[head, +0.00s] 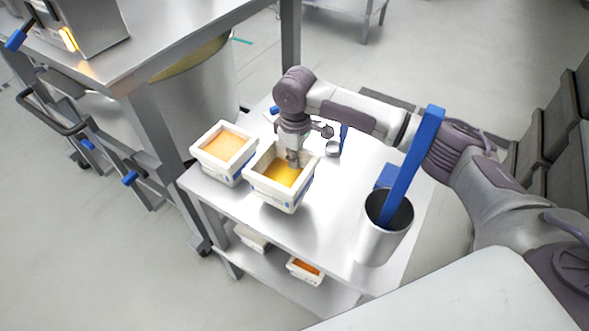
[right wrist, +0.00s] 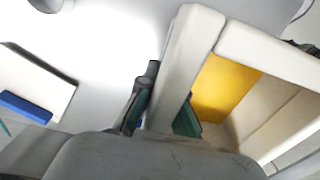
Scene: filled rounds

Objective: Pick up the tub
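A white tub (head: 256,187) with yellow contents stands on the steel cart, with blue marks on its outside. In the right wrist view, the tub (right wrist: 186,62) has one wall running between my right gripper's fingers. My right gripper (head: 293,160) points down at the far wall of this tub. Its fingers (right wrist: 163,108) straddle the wall, one inside and one outside, and look closed on it. The fingertip inside is partly hidden by the wall. The tub looks level, and I see no clear gap under it. My left gripper is not in view.
A second white tub (head: 241,162) with orange contents is close on the left. A metal canister (head: 377,239) holding a long blue object (head: 412,165) stands at the right. More small tubs (head: 305,270) are on the lower shelf. A steel table (head: 155,48) is behind left.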

